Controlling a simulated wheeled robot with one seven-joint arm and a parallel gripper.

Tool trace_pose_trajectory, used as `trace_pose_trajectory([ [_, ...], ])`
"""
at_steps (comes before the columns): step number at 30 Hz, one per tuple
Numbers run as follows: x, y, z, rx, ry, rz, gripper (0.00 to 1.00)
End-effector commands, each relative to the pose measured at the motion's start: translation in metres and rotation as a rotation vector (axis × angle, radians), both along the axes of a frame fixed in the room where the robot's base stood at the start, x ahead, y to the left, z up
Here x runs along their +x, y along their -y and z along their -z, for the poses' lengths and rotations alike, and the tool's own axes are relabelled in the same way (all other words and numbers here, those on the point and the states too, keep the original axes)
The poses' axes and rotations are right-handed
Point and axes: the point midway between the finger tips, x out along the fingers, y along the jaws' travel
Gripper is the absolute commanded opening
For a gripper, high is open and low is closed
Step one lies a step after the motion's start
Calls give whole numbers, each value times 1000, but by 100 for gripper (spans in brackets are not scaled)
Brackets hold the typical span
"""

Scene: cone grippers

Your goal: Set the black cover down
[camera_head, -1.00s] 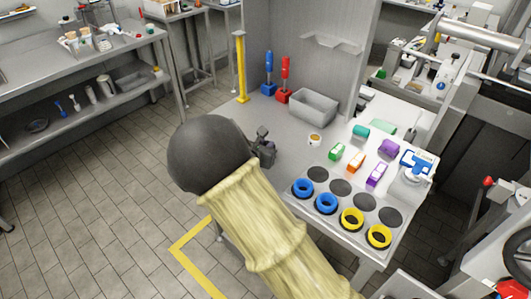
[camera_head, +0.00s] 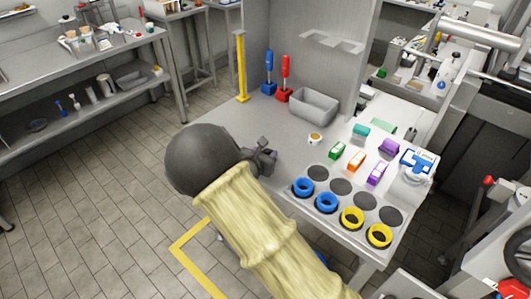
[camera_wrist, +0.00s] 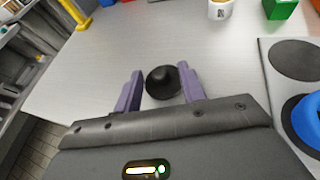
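The black cover (camera_wrist: 163,83) is a small round dark piece with a raised middle. In the wrist view it sits between the two purple-grey fingers of my gripper (camera_wrist: 163,78), which close in on its left and right sides. The pale worktop shows around it; I cannot tell whether its underside touches the worktop. In the head view my gripper (camera_head: 268,158) is over the near left part of the worktop (camera_head: 235,119), beside its edge. The cover cannot be made out there against the dark gripper.
To the right are blue rings (camera_head: 303,187), yellow rings (camera_head: 379,236) and dark round discs (camera_head: 340,187). A small cup (camera_head: 315,138), colored blocks (camera_head: 356,161) and a grey bin (camera_head: 314,106) stand farther back. A yellow post (camera_head: 241,68) rises at the back left. The worktop around my gripper is clear.

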Motion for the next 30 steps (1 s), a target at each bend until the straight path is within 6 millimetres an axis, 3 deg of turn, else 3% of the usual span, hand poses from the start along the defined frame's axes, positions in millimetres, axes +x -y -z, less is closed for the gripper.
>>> trace_pose_trajectory([
  [11,-5,-3,-4,1,1,-3,40],
  [30,-99,-32,-45,1,0,1,40],
])
